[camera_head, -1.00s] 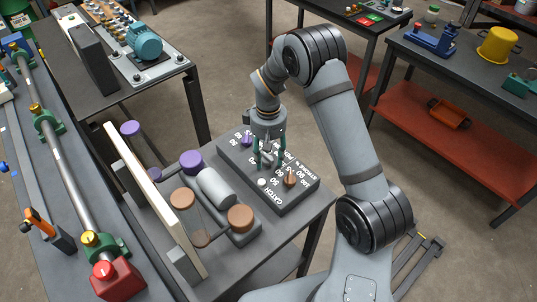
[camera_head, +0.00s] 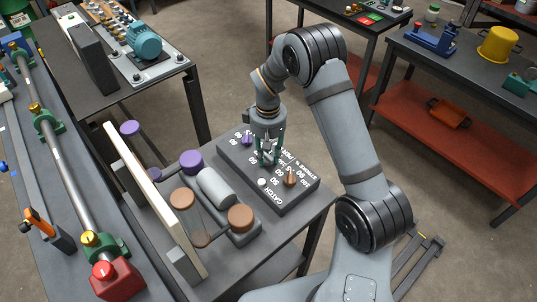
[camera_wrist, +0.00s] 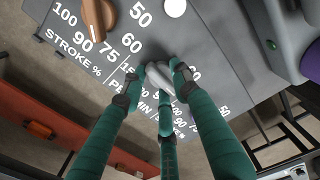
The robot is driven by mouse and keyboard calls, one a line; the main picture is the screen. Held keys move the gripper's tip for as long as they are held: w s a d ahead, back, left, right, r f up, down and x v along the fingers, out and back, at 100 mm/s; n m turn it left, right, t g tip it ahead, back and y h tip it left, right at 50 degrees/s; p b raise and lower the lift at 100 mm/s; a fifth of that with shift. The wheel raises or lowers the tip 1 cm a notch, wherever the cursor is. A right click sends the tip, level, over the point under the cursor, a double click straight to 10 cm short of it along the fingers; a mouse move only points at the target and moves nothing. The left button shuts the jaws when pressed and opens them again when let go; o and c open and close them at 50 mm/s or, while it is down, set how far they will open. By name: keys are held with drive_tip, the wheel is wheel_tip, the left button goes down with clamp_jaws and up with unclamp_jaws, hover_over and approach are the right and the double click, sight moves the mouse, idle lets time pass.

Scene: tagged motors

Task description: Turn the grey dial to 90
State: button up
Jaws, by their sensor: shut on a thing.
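The grey dial (camera_wrist: 157,74) sits on the dark control box (camera_head: 245,178), between a copper dial (camera_head: 290,178) and a purple dial (camera_head: 246,139). My gripper (camera_head: 270,159) reaches down onto the box from above. In the wrist view its green fingers (camera_wrist: 161,84) are closed around the grey dial, touching its sides. The fingers hide much of the dial and part of its white scale. I cannot tell which number its pointer marks.
A white button (camera_head: 262,183) is on the box near the copper dial. A motor assembly with purple and brown round ends (camera_head: 215,186) and an upright cream board (camera_head: 154,196) stand to the left.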

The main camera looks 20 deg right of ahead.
drive_tip(key=shift+s+f+m+b, duration=0.25)
drive_tip(key=shift+s+m+b, duration=0.05)
drive_tip(key=m+b, duration=0.3)
drive_tip(key=shift+a+f, duration=0.1)
drive_tip(key=shift+f, duration=0.05)
drive_tip(key=m+b, duration=0.3)
drive_tip(key=m, duration=0.2)
drive_tip(key=shift+a+r+b, duration=0.15)
drive_tip(key=shift+r+b, duration=0.05)
drive_tip(key=shift+b, duration=0.2)
drive_tip(key=o, duration=1.1)
drive_tip(key=shift+a+r, duration=0.1)
drive_tip(key=shift+a, duration=0.05)
drive_tip(key=shift+w+r, duration=0.1)
drive_tip(key=shift+r, duration=0.05)
